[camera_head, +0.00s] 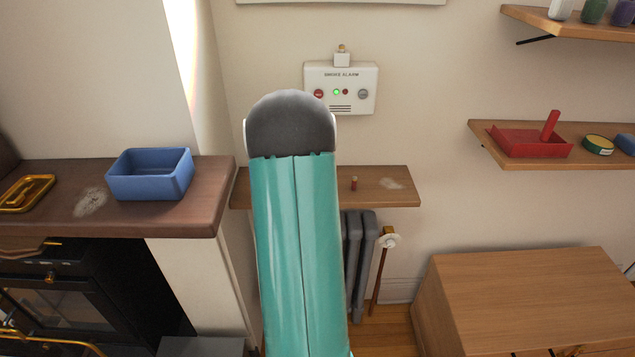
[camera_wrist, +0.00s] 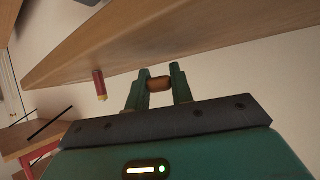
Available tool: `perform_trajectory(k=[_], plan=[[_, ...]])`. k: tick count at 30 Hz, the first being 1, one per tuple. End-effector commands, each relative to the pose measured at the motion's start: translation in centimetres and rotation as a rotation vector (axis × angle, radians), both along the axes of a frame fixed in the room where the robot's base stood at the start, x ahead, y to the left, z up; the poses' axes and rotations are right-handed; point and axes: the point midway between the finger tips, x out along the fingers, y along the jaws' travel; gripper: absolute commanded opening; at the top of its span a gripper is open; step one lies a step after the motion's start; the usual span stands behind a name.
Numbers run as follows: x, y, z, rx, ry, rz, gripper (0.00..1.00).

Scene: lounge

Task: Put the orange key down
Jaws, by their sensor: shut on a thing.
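The orange key (camera_wrist: 159,84) shows in the wrist view as a small orange-brown piece between the two fingers of my gripper (camera_wrist: 158,88). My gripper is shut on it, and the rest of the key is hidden. The wooden wall shelf (camera_wrist: 130,42) spans the upper part of this tilted view, close to the fingertips. I cannot tell whether the key touches it. In the head view my teal arm covers the gripper and the key, and stands in front of the narrow wooden shelf (camera_head: 315,186).
A smoke alarm (camera_head: 340,88) hangs above. A blue box (camera_head: 150,174) and gold tray (camera_head: 26,193) sit left. A red tray (camera_head: 520,143) is on the right shelf.

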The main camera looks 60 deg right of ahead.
Motion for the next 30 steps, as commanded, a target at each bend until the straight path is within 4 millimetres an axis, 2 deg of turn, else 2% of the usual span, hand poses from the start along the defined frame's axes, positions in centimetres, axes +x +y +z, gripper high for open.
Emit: perform_trajectory(k=[21, 22, 25, 30], plan=[[0.0, 0.0, -1.2, 0.001, 0.000, 0.000, 0.00], [0.0, 0.0, -1.2, 0.001, 0.000, 0.000, 0.25], [0.0, 0.0, -1.2, 0.001, 0.000, 0.000, 0.44], [0.0, 0.0, -1.2, 0.001, 0.000, 0.000, 0.45]])
